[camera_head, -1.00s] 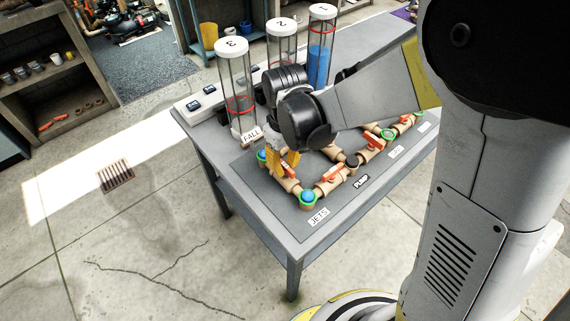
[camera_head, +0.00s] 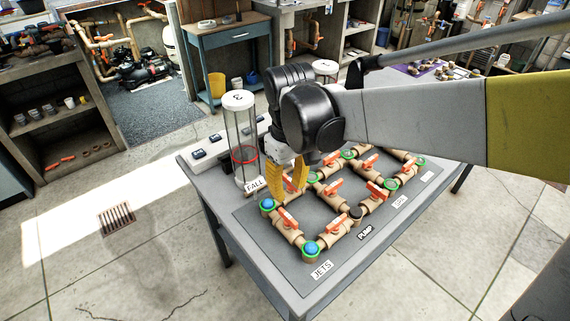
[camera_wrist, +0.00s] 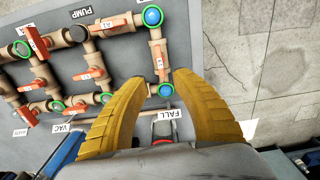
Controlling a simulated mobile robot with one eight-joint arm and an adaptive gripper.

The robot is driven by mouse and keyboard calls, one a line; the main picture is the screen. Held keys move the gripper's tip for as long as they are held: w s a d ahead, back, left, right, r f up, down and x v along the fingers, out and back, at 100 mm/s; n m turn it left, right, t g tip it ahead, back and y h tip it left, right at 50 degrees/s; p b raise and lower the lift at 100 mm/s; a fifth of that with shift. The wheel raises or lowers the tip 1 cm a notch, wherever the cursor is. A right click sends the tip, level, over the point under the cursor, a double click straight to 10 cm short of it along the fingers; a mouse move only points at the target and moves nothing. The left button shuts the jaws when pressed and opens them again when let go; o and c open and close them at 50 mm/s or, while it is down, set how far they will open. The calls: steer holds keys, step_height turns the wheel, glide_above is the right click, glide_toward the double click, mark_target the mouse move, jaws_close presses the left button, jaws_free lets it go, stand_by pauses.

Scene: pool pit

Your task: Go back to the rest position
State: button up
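My gripper (camera_head: 286,188) hangs above the left part of the pipe board (camera_head: 262,240), near the FALL label (camera_head: 253,185). Its two yellow fingers point down and stand apart. In the wrist view, the fingers of my gripper (camera_wrist: 160,80) also show a gap between their tips, with nothing held. A beige pipe with an orange-handled valve (camera_head: 289,220) lies close below. I cannot tell whether the fingers touch it.
A clear tube with a red ring (camera_head: 240,135) stands just left of my gripper; another tube is mostly hidden behind my arm. The grey table (camera_head: 290,292) carries the pipe network. Open concrete floor (camera_head: 160,245) lies to the left, with a drain grate (camera_head: 117,218).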

steer(key=shift+r, duration=0.45)
steer(key=s+d+r+m+t, duration=0.3)
steer(key=s+d+m+t, duration=0.4)
steer(key=s+d, duration=0.3)
steer(key=shift+s+d, duration=0.3)
steer(key=shift+d, duration=1.6)
